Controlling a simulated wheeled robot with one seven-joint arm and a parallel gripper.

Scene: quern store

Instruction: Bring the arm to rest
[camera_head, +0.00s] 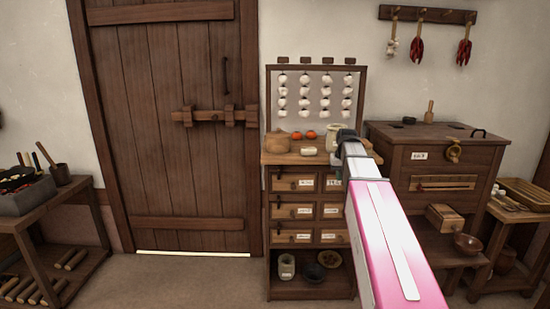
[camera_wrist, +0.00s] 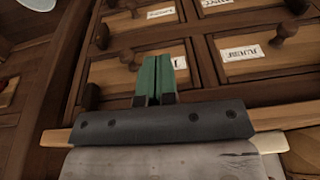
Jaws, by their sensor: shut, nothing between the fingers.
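My arm (camera_head: 388,240), pink and white, reaches forward from the lower right in the head view. The fingertips cannot be made out there. In the wrist view my gripper (camera_wrist: 158,62) shows two green fingers pressed together, with nothing between them. Behind them are drawer fronts (camera_wrist: 245,68) with white labels and round knobs. Whether the fingers touch a drawer front cannot be told.
A wooden chest (camera_head: 430,150) stands close on the right. A barred door (camera_head: 165,120) is at left, beside a low bench (camera_head: 75,190). Clear floor (camera_head: 190,280) lies before the door.

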